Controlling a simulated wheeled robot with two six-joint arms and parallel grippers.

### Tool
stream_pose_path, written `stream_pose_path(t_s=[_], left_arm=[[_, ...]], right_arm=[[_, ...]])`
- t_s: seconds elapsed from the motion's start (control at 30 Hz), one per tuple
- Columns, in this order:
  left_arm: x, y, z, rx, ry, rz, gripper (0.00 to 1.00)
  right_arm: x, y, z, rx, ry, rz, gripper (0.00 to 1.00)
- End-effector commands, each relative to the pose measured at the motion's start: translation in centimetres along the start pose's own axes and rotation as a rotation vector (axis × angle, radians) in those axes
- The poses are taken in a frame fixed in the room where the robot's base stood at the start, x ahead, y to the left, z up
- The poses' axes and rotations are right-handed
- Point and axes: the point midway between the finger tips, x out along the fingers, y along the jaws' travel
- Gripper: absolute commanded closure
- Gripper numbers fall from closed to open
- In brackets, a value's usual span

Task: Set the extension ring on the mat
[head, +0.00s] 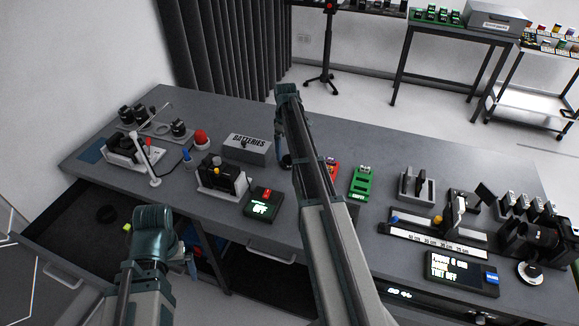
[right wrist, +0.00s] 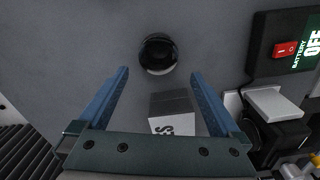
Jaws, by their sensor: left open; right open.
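A black round piece (right wrist: 158,54), which looks like the extension ring, lies on the grey bench in the right wrist view, beyond my right fingertips and roughly midway between them. In the head view I cannot make it out; my right arm covers that part of the bench. My right gripper (right wrist: 158,80) is open and empty; in the head view it hangs over the bench beside the batteries box (head: 283,160). A flat blue patch (head: 91,155), probably the mat, lies at the bench's left end. My left gripper (head: 154,222) is open, low by the drawer, its fingers mostly hidden.
The batteries box (head: 247,147) stands close to my right gripper. A battery switch unit (head: 263,203), a black device (head: 222,176) and a stand with a white lever (head: 150,165) crowd the bench's left half. An open drawer (head: 70,228) juts out at front left.

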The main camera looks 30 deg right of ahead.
Motion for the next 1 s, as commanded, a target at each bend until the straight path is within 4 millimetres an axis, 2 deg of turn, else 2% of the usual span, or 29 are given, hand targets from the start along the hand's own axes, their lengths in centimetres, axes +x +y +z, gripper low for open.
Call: stream_pose_path(t_s=[0.17, 0.4, 0.53, 0.83, 0.87, 1.0], left_arm=[[0.7, 0.1, 0.0, 0.000, 0.000, 0.000, 0.00], [3.6, 0.3, -0.2, 0.000, 0.000, 0.000, 0.00], [5.0, 0.5, -0.3, 0.000, 0.000, 0.000, 0.00], [5.1, 0.5, -0.3, 0.000, 0.000, 0.000, 0.00], [5.1, 0.5, -0.3, 0.000, 0.000, 0.000, 0.00], [5.1, 0.5, -0.3, 0.000, 0.000, 0.000, 0.00]], right_arm=[[0.7, 0.1, 0.3, 0.000, 0.000, 0.000, 0.00], [3.6, 0.4, 1.4, 0.001, 0.000, 0.000, 0.00], [5.0, 0.4, 1.4, 0.000, 0.000, 0.000, 0.00], [5.1, 0.4, 1.4, 0.000, 0.000, 0.000, 0.00], [5.1, 0.4, 1.4, 0.000, 0.000, 0.000, 0.02], [5.1, 0.4, 1.3, 0.000, 0.000, 0.000, 0.27]])
